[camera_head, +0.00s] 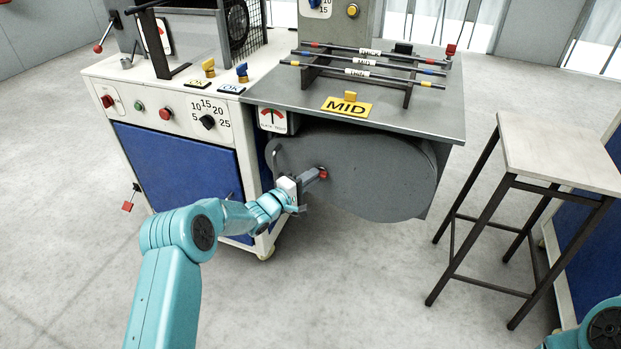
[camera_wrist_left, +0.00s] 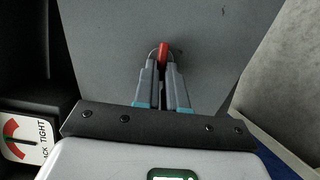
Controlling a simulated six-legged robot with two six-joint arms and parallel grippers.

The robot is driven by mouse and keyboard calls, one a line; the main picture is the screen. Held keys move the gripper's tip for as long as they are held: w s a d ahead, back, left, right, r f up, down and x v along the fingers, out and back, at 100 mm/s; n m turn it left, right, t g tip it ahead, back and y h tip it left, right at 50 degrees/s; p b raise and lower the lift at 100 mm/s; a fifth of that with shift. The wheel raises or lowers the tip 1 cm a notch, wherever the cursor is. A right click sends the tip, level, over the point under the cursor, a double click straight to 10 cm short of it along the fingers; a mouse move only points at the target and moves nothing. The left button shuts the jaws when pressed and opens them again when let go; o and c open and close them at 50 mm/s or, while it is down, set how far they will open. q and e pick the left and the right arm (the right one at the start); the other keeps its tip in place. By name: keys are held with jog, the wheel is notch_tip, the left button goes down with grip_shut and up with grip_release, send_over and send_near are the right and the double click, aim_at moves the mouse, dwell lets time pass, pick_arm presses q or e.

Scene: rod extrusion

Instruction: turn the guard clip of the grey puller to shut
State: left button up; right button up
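The grey puller guard (camera_head: 370,170) is a large rounded cover below the bench top. Its small red guard clip (camera_head: 324,173) sits on its left part. It also shows in the left wrist view (camera_wrist_left: 163,52), roughly upright in line with the fingers. My left gripper (camera_head: 318,175) reaches the guard from the lower left. In the left wrist view its fingertips (camera_wrist_left: 162,62) close in on both sides of the clip and appear to grip it. The clip's lower part is hidden between the fingers. My right gripper is out of view; only part of my right arm shows.
A gauge (camera_head: 273,120) sits left of the guard, under the bench edge; its TIGHT label shows in the wrist view (camera_wrist_left: 25,138). A MID plate (camera_head: 347,107) and several rods lie on the bench top. A stool (camera_head: 560,155) stands right. The floor between is clear.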

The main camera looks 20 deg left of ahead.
pick_arm(q)
jog(key=o, duration=0.4)
jog(key=shift+s+a, duration=0.1)
jog(key=p+v, duration=0.3)
jog(key=v, duration=1.3)
